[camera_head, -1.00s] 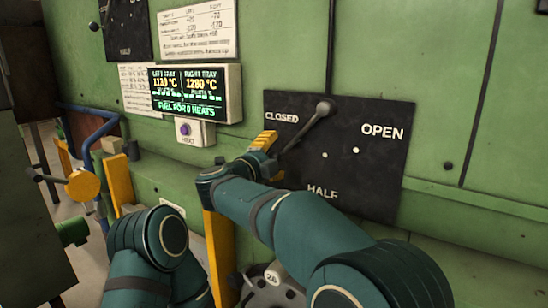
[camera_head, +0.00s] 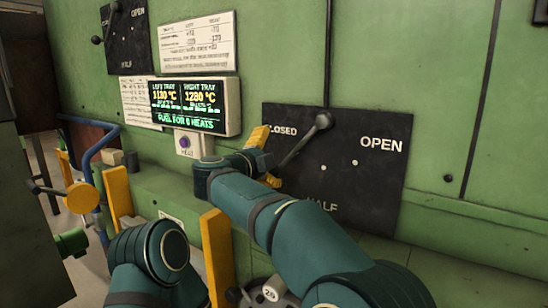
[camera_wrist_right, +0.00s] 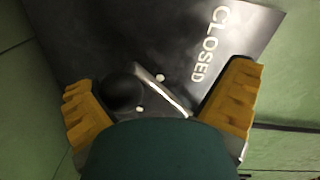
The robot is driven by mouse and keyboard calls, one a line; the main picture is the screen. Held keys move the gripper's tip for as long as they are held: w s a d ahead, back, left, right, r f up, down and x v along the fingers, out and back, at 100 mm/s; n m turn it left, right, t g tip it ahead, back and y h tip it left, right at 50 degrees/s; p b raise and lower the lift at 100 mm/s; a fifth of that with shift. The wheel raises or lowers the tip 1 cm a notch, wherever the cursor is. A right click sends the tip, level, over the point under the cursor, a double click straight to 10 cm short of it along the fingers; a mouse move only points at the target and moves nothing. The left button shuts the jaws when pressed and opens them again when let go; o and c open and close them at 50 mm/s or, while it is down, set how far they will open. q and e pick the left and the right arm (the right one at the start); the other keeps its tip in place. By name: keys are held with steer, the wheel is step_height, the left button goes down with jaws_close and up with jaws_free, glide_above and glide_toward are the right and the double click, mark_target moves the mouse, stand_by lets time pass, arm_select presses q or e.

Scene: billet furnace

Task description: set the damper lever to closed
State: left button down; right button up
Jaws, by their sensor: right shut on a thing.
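The damper lever (camera_head: 301,142) is mounted on a black plate (camera_head: 375,190) marked CLOSED, HALF and OPEN. In the head view its dark rounded end is at the upper right, and its rod slants down-left below the CLOSED label. My right gripper (camera_head: 264,158) is at the plate's left side and partly covers CLOSED and the rod's lower-left part. In the right wrist view its yellow fingers (camera_wrist_right: 160,105) stand on both sides of the lever (camera_wrist_right: 122,92). It is shut on the lever, though my wrist hides the contact. My left gripper is out of view.
A second lever plate (camera_head: 125,38) is at the upper left. A blue rail (camera_head: 90,140) and yellow posts (camera_head: 217,250) stand lower left.

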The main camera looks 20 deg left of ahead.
steer(key=shift+s+a+r, duration=0.35)
steer(key=shift+s+r, duration=0.3)
steer(key=shift+r, duration=0.05)
steer(key=f+b+v, duration=0.2)
steer(key=b+v, duration=0.2)
steer(key=v, duration=1.1)
steer(key=shift+a+f, duration=0.2)
steer(key=shift+f, duration=0.05)
stand_by(0.5)
steer(key=shift+s, duration=0.1)
stand_by(0.5)
